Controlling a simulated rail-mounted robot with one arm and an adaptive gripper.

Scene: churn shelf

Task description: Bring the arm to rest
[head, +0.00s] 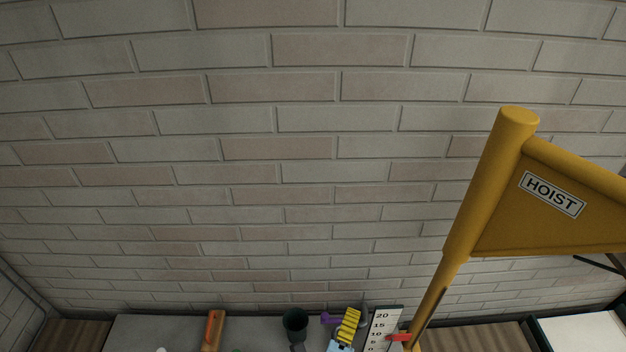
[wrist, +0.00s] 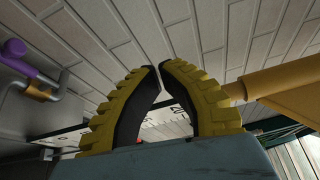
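My gripper (wrist: 159,70) fills the middle of the wrist view, with two yellow ribbed fingers and black inner pads. Its fingertips come together with only a sliver between them, and I see nothing gripped. Through the space lower between the fingers, part of a white numbered scale board shows behind. In the head view, the yellow ribbed piece at the bottom edge looks like my gripper (head: 349,325), just left of the scale board (head: 384,322). Most of my arm is out of view.
The yellow hoist (head: 490,190) rises on the right, also in the wrist view (wrist: 275,85). A purple part (wrist: 18,48) is on a pipe at left. An orange-handled item (head: 212,328) and dark green cup (head: 295,320) are at bottom. The brick wall's upper part is clear.

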